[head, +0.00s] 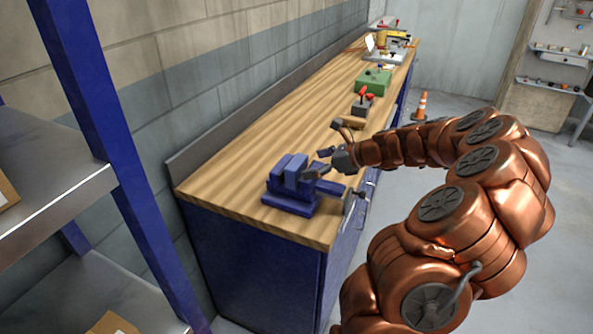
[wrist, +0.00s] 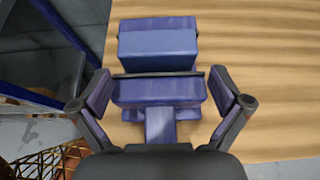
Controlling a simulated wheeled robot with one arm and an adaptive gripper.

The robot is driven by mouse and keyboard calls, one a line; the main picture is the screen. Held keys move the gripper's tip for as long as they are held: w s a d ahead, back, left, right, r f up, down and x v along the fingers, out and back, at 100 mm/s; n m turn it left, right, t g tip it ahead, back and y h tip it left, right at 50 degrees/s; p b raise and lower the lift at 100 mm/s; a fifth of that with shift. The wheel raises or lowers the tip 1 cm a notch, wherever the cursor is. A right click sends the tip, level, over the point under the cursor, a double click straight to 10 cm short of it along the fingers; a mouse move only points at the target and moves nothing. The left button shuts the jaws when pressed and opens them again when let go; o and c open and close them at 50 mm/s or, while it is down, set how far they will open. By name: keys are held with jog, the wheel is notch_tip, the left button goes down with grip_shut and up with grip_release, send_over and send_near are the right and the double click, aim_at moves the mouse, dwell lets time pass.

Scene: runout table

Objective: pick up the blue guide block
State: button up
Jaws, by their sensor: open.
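A blue, vise-shaped block (head: 291,178) stands on the near end of the wooden bench; I cannot tell whether a separate guide block is part of it. In the wrist view its blue rear part (wrist: 157,45) lies at the top. A lower front part (wrist: 158,91) with a narrow tongue (wrist: 160,125) lies nearer my gripper. My gripper (head: 316,163) is open and empty, just right of the block in the head view. In the wrist view my gripper (wrist: 159,76) has one finger on each side of the front part; contact is unclear.
The workbench (head: 235,208) has a low back ledge along the wall. A red-handled tool (head: 361,102), a green box (head: 374,81) and other items stand farther along. A blue-post shelf (head: 107,120) is at left. An orange cone (head: 421,106) stands on the floor.

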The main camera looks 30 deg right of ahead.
aim_at(303, 165)
jog(key=shift+w+a+f+p, duration=0.15)
jog(key=shift+w+a+p, duration=0.2)
jog(key=shift+w+a, duration=0.15)
jog(key=shift+p+x, duration=0.7)
jog(key=shift+x, duration=1.4)
jog(key=shift+w, duration=0.1)
jog(key=c, duration=1.4)
